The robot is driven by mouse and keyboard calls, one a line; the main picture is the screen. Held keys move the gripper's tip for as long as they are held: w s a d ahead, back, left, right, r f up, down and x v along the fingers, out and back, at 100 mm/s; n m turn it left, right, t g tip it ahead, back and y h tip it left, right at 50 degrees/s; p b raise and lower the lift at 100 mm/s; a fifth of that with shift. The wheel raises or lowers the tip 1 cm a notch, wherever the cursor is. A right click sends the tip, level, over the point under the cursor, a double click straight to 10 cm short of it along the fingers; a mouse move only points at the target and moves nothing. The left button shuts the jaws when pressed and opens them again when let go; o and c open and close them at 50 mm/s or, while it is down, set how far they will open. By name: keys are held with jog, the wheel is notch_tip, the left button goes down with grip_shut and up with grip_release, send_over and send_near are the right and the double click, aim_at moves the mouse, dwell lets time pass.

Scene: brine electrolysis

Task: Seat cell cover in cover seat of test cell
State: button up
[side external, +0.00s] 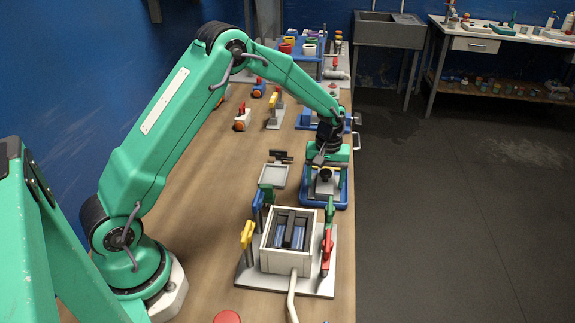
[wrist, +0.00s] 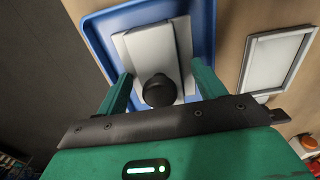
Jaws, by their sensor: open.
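The cell cover, a pale grey stepped plate with a black knob, lies in a blue tray; the plate (wrist: 150,45), knob (wrist: 159,90) and tray (wrist: 205,25) show in the wrist view. In the side view the cover (side external: 327,187) is partly hidden by my gripper (side external: 326,178). My gripper (wrist: 162,85) is open above the tray, its green fingers on either side of the knob, apparently without gripping it. The test cell (side external: 272,258) is a pale box nearer the camera, open on top, with dark and blue parts inside. Its cover seat appears to be the upper rim (side external: 268,240).
Coloured clamps, yellow (side external: 247,236), blue (side external: 257,207) and red (side external: 327,245), stand around the cell on a grey base plate (side external: 250,279). A pale cable (side external: 292,297) leaves its front. A shallow grey tray (side external: 273,176) lies left of the blue tray. Bare bench lies further left.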

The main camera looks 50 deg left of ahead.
aim_at(326, 172)
jog(key=c, duration=1.1)
jog(key=shift+c, duration=0.2)
jog(key=shift+r, duration=0.1)
jog(key=shift+r, duration=4.95)
